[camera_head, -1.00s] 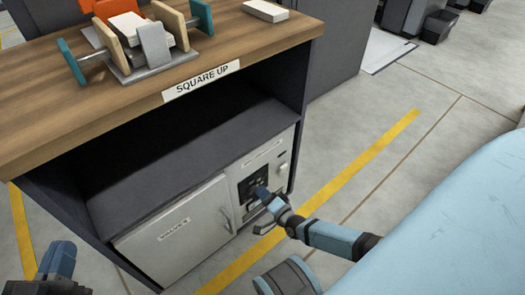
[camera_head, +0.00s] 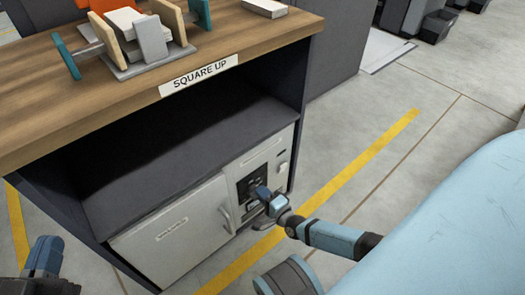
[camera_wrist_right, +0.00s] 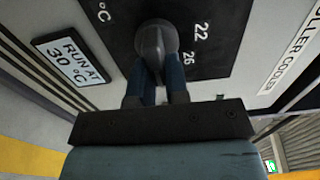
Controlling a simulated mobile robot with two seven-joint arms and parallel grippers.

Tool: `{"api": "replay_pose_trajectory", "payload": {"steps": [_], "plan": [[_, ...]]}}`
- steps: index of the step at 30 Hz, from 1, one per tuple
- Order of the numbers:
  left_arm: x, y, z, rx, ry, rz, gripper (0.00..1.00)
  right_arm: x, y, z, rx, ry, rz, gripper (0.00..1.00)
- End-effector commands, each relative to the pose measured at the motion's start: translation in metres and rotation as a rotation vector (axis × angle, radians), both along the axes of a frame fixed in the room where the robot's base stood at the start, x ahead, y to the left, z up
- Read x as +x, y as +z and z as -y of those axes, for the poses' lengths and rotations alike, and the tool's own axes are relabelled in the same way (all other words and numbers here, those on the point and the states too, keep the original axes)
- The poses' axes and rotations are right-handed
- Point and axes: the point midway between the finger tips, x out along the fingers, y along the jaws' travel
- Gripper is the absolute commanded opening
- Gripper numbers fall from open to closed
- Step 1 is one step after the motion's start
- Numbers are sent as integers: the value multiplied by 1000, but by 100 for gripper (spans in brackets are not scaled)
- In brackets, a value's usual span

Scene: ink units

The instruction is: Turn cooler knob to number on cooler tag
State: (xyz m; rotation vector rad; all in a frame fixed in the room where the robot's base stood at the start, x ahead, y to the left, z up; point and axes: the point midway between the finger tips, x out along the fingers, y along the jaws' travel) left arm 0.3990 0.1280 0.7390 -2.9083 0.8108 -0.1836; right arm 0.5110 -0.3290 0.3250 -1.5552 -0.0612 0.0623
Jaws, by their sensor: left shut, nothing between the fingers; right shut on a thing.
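The pale cooler (camera_head: 180,235) sits low inside the bench, with a dark dial plate at its right side. In the right wrist view, the round grey knob (camera_wrist_right: 157,40) is on the black dial plate (camera_wrist_right: 112,42). The numbers 22 and 26 show to its right; other numbers are hidden or out of frame. The cooler tag (camera_wrist_right: 68,60) reads "RUN AT 30 °C". My right gripper (camera_wrist_right: 156,72) is shut on the knob; it also shows at the panel in the head view (camera_head: 262,193). The knob's pointer is not clear. My left gripper (camera_head: 45,256) is shut and empty, bottom left, away from the cooler.
The wooden bench top (camera_head: 110,110) overhangs the cooler and carries a fixture (camera_head: 140,50) and a white block (camera_head: 265,8). A "SQUARE UP" label is on its edge. A door handle (camera_head: 226,217) stands left of the right gripper. The floor to the right is open.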

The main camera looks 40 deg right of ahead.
Motion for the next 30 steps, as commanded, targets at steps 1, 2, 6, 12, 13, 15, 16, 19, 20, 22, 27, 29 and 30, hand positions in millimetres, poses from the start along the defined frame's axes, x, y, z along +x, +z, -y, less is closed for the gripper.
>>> {"api": "replay_pose_trajectory", "payload": {"steps": [1, 2, 6, 12, 13, 15, 16, 19, 20, 22, 27, 29, 30], "plan": [[0, 0, 0, 0, 0, 0, 0, -1, -1, -1, 2, 1, -2, 0], [0, 0, 0, 1, 0, -1, 0, -1, -1, -1, 3, 1, -2, 0], [-1, -2, 0, 0, -1, -5, 0, -1, -1, -1, 3, 0, -2, 26], [-3, -5, 0, 1, -1, -15, 0, -1, 0, 0, 1, 0, -1, 40], [-3, -5, 0, 1, -1, -16, 0, 0, 0, 0, 1, 0, -1, 40], [-3, -6, 0, 1, 0, -18, 0, 0, 0, 0, 1, 0, -1, 40], [-3, -6, 0, 1, 0, -19, 0, -1, 0, 0, 1, 0, -1, 40], [-3, -4, 0, -2, -2, -24, 0, -6, 1, 0, 0, 0, -1, 40], [-3, -3, 0, -3, -3, -27, 0, -9, 1, 1, 0, 0, -1, 40], [-4, 0, 1, -10, -6, -39, 0, -20, 2, 2, 0, 0, -4, 40], [-7, 5, 4, -49, -13, -98, 0, -58, 3, 4, 1, 0, -5, 40], [-10, 3, 5, -71, -13, -133, 0, -72, 3, 5, 0, 0, -5, 40], [-11, 2, 7, -84, -12, -155, 0, -81, 3, 6, 0, 0, -4, 40]]}}
